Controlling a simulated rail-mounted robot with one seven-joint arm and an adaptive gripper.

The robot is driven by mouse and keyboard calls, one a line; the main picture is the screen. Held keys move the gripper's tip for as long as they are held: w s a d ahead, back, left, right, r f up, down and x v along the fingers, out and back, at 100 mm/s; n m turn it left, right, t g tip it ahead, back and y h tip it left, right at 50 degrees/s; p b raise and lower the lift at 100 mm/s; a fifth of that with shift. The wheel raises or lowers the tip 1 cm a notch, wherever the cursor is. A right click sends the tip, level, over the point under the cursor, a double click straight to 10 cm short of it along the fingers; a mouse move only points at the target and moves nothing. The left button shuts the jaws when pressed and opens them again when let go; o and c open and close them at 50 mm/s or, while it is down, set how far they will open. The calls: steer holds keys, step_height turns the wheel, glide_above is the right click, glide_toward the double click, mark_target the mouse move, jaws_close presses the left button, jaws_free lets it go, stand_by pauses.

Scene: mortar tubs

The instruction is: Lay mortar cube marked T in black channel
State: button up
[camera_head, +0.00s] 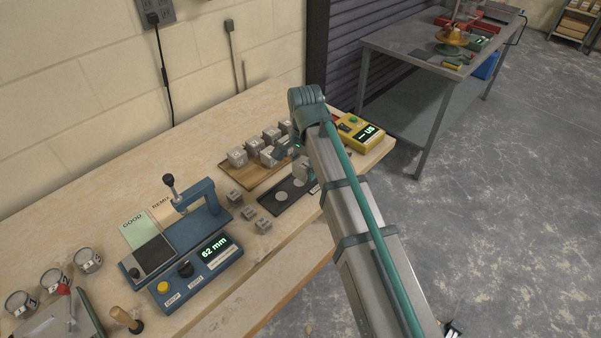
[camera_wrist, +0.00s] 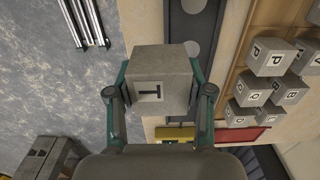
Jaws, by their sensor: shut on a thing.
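A grey mortar cube (camera_wrist: 162,63) fills the middle of the wrist view. Its facing side carries a label with a black mark that looks like a T turned sideways. My gripper (camera_wrist: 160,88) is shut on this cube, one finger on each side. The black channel (camera_wrist: 209,18) runs behind the cube in the wrist view, partly hidden by it, with pale discs on it. In the head view the black channel (camera_head: 270,208) lies on the bench beside a wooden board, and my arm covers its right part. My gripper is mostly hidden there behind my arm.
Several lettered cubes (camera_wrist: 271,58) stand on the wooden board (camera_head: 233,176). Three small grey blocks (camera_head: 249,212) stand left of the channel. A blue gauge (camera_head: 205,262) reading 62 mm and a yellow device (camera_head: 357,134) flank the area. Grey floor lies beyond the bench edge.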

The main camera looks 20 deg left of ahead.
steer(key=p, duration=0.2)
glide_above(299, 182)
steer(key=f, duration=0.5)
steer(key=shift+s+d+f, duration=0.15)
steer(key=shift+s+f, duration=0.05)
steer(key=shift+f, duration=0.2)
steer(key=shift+w+f+p, duration=0.15)
steer(key=shift+f+p, duration=0.15)
steer(key=shift+f, duration=1.5)
steer(key=shift+f, duration=0.15)
steer(key=o, duration=1.4)
step_height(299, 182, up, 12)
steer(key=b, duration=0.2)
steer(key=shift+b, duration=0.35)
